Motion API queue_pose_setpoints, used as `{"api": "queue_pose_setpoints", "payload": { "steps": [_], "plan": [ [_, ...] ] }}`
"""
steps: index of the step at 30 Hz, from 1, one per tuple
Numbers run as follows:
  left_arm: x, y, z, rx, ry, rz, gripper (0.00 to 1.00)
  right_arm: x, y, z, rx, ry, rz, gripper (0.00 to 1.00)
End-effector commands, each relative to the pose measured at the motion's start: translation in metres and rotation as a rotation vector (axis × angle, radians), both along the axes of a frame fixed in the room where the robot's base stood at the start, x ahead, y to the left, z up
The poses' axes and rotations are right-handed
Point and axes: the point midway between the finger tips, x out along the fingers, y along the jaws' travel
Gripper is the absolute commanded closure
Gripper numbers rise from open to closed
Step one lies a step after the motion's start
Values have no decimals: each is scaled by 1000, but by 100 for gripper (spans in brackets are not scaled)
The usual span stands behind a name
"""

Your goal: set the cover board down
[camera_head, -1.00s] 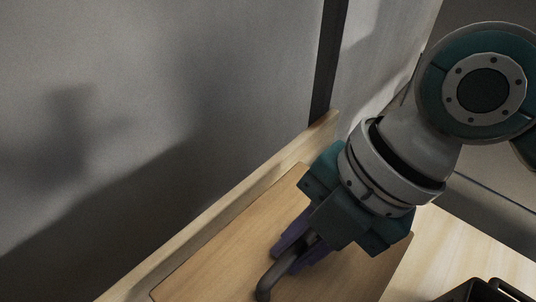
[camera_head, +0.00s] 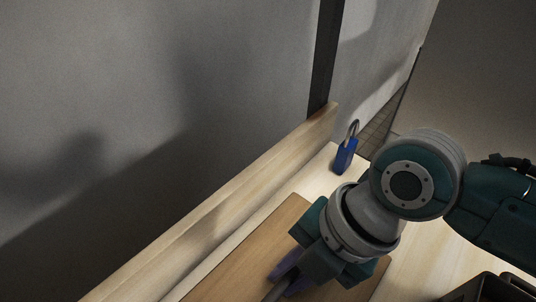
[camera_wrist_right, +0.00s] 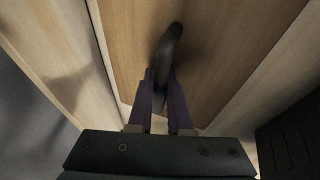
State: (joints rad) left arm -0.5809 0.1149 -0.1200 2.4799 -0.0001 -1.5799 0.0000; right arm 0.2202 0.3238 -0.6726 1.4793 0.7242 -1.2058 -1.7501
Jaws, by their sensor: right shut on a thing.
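The cover board (camera_head: 243,262) is a flat brown wooden panel at the bottom of the head view. It also fills the middle of the right wrist view (camera_wrist_right: 215,45). A dark bar handle (camera_wrist_right: 170,45) stands on it. My right gripper (camera_head: 282,284) has its purple fingers shut on this handle, and the fingers show on either side of it in the right wrist view (camera_wrist_right: 160,100). The board lies close over the pale wooden surface; whether it touches that surface I cannot tell. My left gripper is not in view.
A blue padlock (camera_head: 344,157) with a grey shackle stands on the pale tabletop (camera_head: 313,184) behind the board. A raised wooden edge (camera_head: 215,222) runs along the grey wall on the left. A dark container (camera_head: 490,288) is at the bottom right.

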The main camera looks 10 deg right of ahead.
Motion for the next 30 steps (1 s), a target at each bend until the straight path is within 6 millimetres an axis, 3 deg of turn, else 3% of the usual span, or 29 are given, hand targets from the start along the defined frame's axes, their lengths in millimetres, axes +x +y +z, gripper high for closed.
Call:
{"api": "queue_pose_setpoints", "payload": {
  "steps": [1,8,19,30],
  "plan": [
    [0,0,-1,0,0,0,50,0,0,-1,0,0,0,80],
    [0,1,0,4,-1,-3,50,0,0,0,-1,1,0,54],
    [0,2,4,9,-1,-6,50,0,-2,7,-1,0,0,53],
    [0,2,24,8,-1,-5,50,-2,-33,78,-1,-4,1,53]
  ]
}}
